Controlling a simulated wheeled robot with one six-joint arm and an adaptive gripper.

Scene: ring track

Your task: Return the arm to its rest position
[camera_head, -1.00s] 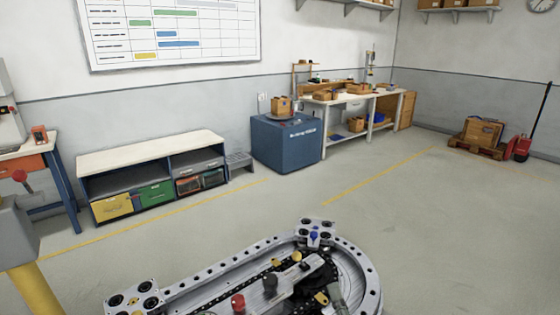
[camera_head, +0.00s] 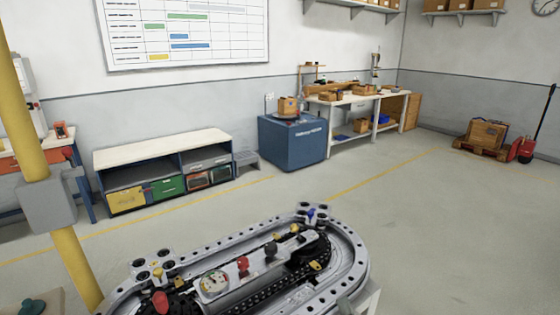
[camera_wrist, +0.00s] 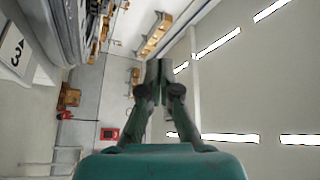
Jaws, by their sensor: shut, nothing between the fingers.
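My gripper (camera_wrist: 158,85) shows in the wrist view, with its green fingers closed together and nothing between them. It is raised, with ceiling lights and a wall behind it. The arm is not clearly seen in the head view. The oval ring track (camera_head: 345,245) lies at the bottom of the head view, with a grey rim, black chain and small red, yellow and blue parts. My gripper appears clear of every object.
A yellow post (camera_head: 70,255) with a grey box (camera_head: 46,203) stands at the left. A low cabinet (camera_head: 160,150), a blue unit (camera_head: 290,145) and a workbench (camera_head: 365,95) line the wall. A red pallet truck (camera_head: 526,150) stands at the right. The floor between is clear.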

